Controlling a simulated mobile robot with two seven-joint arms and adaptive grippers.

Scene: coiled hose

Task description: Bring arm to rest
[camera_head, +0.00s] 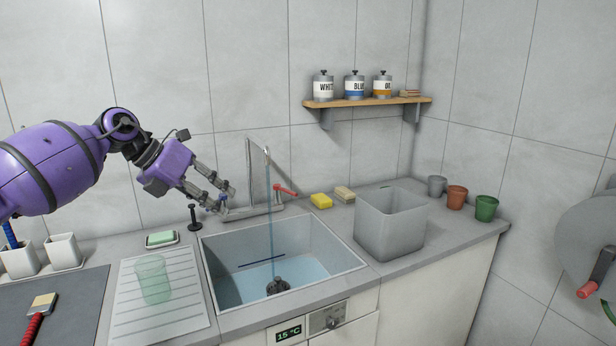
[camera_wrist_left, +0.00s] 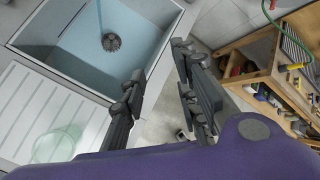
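My left gripper (camera_head: 225,197) is raised at the back left of the sink, beside the tap, in the head view. Its two fingers are apart with nothing between them; the left wrist view also shows the open fingers (camera_wrist_left: 158,64). My left arm comes in from the left, purple and black. The grey tap (camera_head: 250,180) has a red lever (camera_head: 286,190) turned to the right. A thin blue stream (camera_head: 270,220) runs from its spout into the sink. My right arm and gripper are not in view.
The sink (camera_head: 335,250) holds bluish water around a dark drain. A grey bin (camera_head: 390,222), yellow sponge (camera_head: 321,201) and several small pots stand right of it. A green cup (camera_head: 152,279) stands on the drainboard. A grey reel (camera_head: 590,240) is at far right.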

